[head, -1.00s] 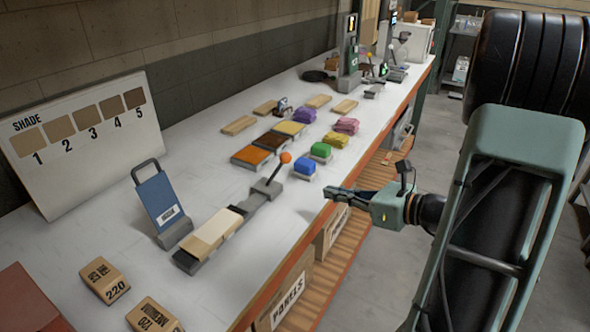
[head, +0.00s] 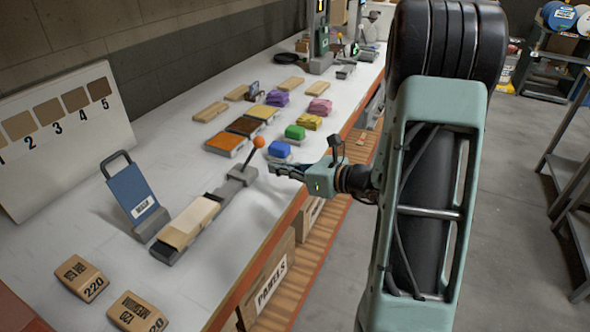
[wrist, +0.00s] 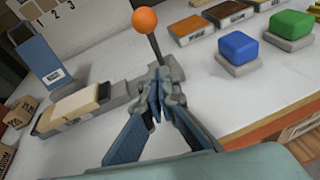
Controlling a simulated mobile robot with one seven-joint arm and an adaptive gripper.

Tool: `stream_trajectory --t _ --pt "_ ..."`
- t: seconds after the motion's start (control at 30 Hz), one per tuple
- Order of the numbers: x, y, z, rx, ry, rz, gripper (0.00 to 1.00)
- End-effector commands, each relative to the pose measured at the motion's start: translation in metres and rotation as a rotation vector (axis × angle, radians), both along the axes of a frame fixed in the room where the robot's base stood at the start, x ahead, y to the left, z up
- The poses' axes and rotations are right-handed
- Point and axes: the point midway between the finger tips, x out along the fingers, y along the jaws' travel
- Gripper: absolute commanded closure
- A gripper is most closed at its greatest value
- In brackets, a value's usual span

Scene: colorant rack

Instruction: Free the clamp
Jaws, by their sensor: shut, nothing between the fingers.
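The clamp (head: 238,176) is a long grey fixture on the white bench, with a lever topped by an orange ball (head: 258,142) standing up at its far end. A pale wooden block (head: 188,223) lies in its near end. In the wrist view the orange ball (wrist: 144,20) stands on a dark rod beyond my fingers, and the wooden block (wrist: 75,104) is to the left. My gripper (head: 274,168) is shut and empty, just right of the lever in the head view. In the wrist view its fingertips (wrist: 158,80) overlap the lever's base; contact cannot be told.
A blue handled block (head: 136,197) stands left of the clamp. Blue (head: 279,150) and green (head: 295,132) blocks sit on small bases beyond my gripper. Sanding blocks (head: 82,277) lie at the front left. The bench's orange edge (head: 262,238) runs below my gripper.

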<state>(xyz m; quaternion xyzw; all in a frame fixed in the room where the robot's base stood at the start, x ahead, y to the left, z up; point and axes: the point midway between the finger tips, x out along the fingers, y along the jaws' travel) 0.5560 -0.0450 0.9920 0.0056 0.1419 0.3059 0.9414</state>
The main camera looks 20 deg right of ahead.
Motion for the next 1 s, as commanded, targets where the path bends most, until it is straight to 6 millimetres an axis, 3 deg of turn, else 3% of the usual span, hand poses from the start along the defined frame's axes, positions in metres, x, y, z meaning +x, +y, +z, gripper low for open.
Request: stream_trajectory --t 0.3,1.0 --pt "0.031 0.021 0.017 0.0 0.0 0.001 1.0" --pt "0.037 0.025 0.025 -0.027 0.026 0.0 1.0"
